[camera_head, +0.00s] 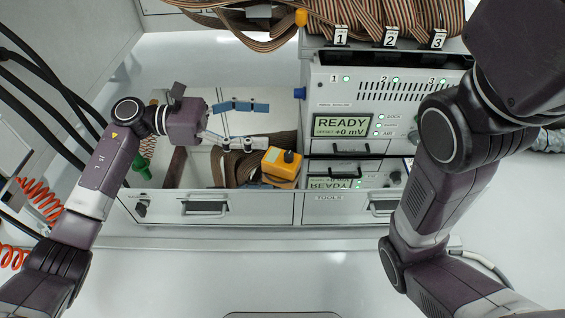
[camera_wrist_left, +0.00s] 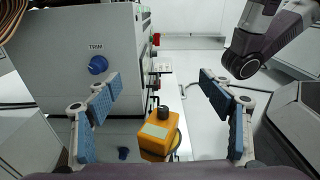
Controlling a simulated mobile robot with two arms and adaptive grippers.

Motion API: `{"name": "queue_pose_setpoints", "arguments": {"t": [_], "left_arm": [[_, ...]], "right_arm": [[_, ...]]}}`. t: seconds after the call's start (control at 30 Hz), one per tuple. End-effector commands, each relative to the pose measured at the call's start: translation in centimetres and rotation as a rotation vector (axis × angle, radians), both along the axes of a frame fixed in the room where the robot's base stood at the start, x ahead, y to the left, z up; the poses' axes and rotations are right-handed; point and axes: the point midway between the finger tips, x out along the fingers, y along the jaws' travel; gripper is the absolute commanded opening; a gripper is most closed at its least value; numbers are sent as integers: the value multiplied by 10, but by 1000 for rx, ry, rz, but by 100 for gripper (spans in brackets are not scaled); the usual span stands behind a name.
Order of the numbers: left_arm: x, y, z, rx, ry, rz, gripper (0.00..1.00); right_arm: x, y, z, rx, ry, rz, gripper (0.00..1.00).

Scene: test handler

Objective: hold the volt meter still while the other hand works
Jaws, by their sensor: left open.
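The volt meter, a yellow box with a black knob on top (camera_head: 281,165), sits at the right end of the open drawer, close behind its front panel. It also shows in the left wrist view (camera_wrist_left: 157,132), low in the middle, between and beyond the fingers. My left gripper (camera_head: 262,125) is open and empty, with blue pads spread apart, above and to the left of the meter. In the left wrist view the two fingers (camera_wrist_left: 162,100) are wide apart and not touching it. My right arm crosses the right side, but its gripper is out of view.
A white test unit (camera_head: 372,95) with a READY +0 mV display stands right of the drawer. Its blue knob (camera_head: 299,93) juts toward my left gripper. Brown ribbon cables (camera_head: 245,165) lie in the open drawer (camera_head: 166,207). A green-handled tool (camera_head: 141,166) leans at the left.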

Motion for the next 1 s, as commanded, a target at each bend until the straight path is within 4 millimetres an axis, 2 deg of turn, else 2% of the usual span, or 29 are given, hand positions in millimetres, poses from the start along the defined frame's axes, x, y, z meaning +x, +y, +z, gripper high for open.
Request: {"name": "queue_pose_setpoints", "arguments": {"t": [0.03, 0.1, 0.2, 0.3, 0.43, 0.57, 0.9, 1.0], "left_arm": [[3, 12, -20, 47, -5, 5, 74], [5, 25, -43, 104, -16, 3, 74], [5, 41, -68, 165, -26, -4, 74], [4, 53, -84, 205, -30, -8, 74], [3, 57, -93, 228, -32, -14, 74], [3, 49, -96, 229, -31, -16, 74], [2, 2, -109, 227, -31, -16, 74], [3, -11, -116, 228, -33, -15, 74]], "right_arm": [[0, 0, 0, 0, 0, 0, 75], [0, 0, 0, 0, 0, 0, 75], [0, 0, 0, 0, 1, 0, 75], [0, 0, 0, 0, 1, 0, 75], [0, 0, 1, 0, 1, 0, 75], [0, 0, 4, 0, 1, -1, 75], [1, 0, 12, 0, 1, -1, 75], [0, 0, 5, 0, 0, -1, 75]]}}
